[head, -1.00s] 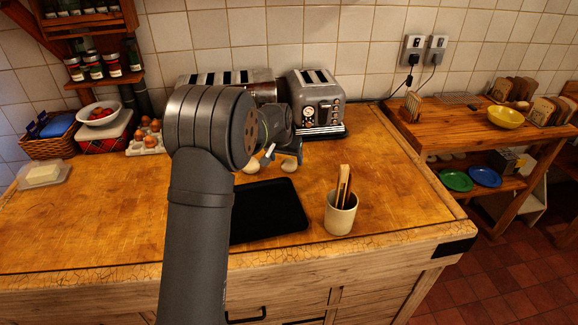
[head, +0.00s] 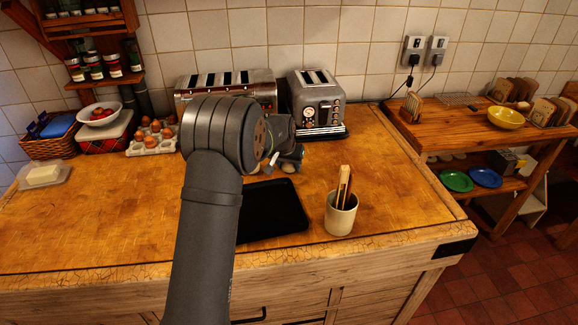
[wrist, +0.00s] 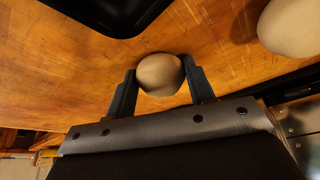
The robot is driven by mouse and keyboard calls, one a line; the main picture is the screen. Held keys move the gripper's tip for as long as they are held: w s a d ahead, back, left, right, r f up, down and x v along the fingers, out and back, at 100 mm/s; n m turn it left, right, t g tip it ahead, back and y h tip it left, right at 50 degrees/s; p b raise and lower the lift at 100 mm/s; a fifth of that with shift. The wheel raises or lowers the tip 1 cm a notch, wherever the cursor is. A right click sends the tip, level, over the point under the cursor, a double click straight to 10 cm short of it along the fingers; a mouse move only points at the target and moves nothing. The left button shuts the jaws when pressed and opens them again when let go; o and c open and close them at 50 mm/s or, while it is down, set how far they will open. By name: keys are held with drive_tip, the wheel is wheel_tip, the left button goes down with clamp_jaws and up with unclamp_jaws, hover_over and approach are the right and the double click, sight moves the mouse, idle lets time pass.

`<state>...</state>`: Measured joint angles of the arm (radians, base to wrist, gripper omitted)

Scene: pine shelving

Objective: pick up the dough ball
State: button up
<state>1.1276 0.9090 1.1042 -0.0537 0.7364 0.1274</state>
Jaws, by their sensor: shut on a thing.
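My gripper (wrist: 160,70) is shut on a pale, round dough ball (wrist: 159,76), with one dark finger on each side of it in the wrist view. I cannot tell whether the ball touches the wooden worktop or is just above it. In the head view, a little of this ball (head: 288,168) shows below my gripper (head: 287,160), behind the black tray. A second dough ball (wrist: 292,27) lies on the worktop at the upper right of the wrist view, apart from my gripper. My arm hides it in the head view.
A black tray (head: 272,212) lies just in front of my gripper. A cup with wooden utensils (head: 341,214) stands to its right. A grey toaster (head: 318,105) and a longer toaster (head: 225,88) stand behind. The left worktop is clear up to the butter dish (head: 44,175).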

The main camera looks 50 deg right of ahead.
drive_tip(key=shift+r, duration=0.1)
wheel_tip(320, 180, up, 4)
drive_tip(key=shift+f, duration=0.1)
drive_tip(key=s+r, duration=0.7)
drive_tip(key=s, duration=0.4)
drive_tip(key=a+n, duration=0.2)
drive_tip(key=a, duration=1.8)
drive_tip(key=shift+t, duration=0.3)
drive_tip(key=w+f, duration=0.2)
drive_tip(key=w, duration=0.1)
drive_tip(key=w+f, duration=0.2)
drive_tip(key=w, duration=0.2)
drive_tip(key=w+a+f, duration=0.1)
drive_tip(key=w+f, duration=0.1)
drive_tip(key=w, duration=0.1)
drive_tip(key=shift+w+f, duration=0.1)
drive_tip(key=shift+w, duration=0.25)
drive_tip(key=shift+w+f, duration=0.1)
drive_tip(key=shift+f, duration=1.95)
